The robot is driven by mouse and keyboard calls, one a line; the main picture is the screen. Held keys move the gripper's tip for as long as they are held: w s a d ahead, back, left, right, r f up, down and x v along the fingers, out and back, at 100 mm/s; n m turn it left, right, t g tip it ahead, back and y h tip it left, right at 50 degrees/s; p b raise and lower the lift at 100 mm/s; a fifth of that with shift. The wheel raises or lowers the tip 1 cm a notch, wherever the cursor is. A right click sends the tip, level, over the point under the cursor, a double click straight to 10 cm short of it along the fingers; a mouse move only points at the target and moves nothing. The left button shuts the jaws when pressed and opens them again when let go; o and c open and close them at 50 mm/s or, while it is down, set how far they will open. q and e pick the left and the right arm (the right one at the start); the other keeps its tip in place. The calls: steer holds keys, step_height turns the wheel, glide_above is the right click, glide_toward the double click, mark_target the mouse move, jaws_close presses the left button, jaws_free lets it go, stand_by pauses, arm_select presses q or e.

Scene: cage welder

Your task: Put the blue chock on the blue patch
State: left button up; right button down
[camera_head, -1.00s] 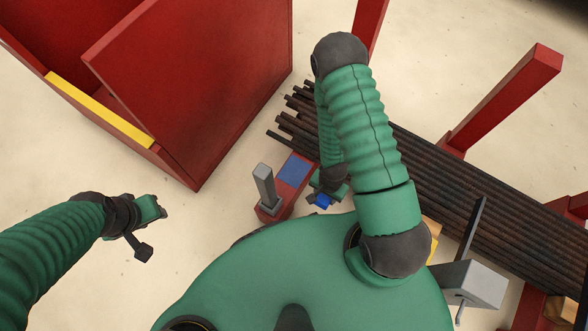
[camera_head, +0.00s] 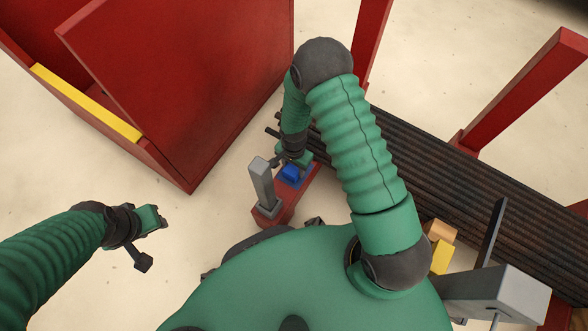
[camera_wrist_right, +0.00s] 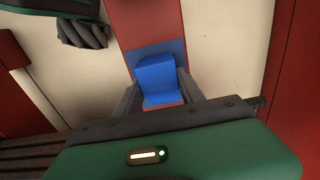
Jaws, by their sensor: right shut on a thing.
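The blue chock (camera_head: 291,173) is held in my right gripper (camera_head: 288,164). In the right wrist view the bright blue, stepped chock (camera_wrist_right: 157,78) sits between the two dark fingers. The darker blue patch (camera_head: 304,181) lies on the red bench beam; the chock covers part of it in the head view. In the right wrist view the patch (camera_wrist_right: 175,50) shows around the chock's far end. I cannot tell whether the chock touches the patch. My left gripper (camera_head: 152,218) is empty over bare floor at the left; its jaw opening is unclear.
A grey upright post (camera_head: 262,185) stands on the red beam (camera_head: 284,208), close left of the chock. A large red box with a yellow strip (camera_head: 85,102) is at upper left. Dark rods (camera_head: 440,170) lie to the right. Orange and yellow blocks (camera_head: 441,240) sit at lower right.

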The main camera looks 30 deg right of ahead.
steer(key=c, duration=0.7)
jaws_free()
step_height(320, 180, up, 23)
steer(key=s+n+t+p, duration=0.1)
steer(key=n+p, duration=0.4)
steer(key=p, duration=0.3)
steer(key=s+r+n, duration=0.2)
steer(key=r, duration=0.1)
steer(key=s+r+n+t, duration=0.1)
steer(key=s+r+n, duration=0.1)
steer(key=r, duration=0.1)
steer(key=s+a+r+n, duration=0.1)
steer(key=s+r+n, duration=0.2)
steer(key=shift+s+r+t+b, duration=0.1)
steer(key=shift+r+t+b, duration=0.15)
steer(key=shift+t+b, duration=0.05)
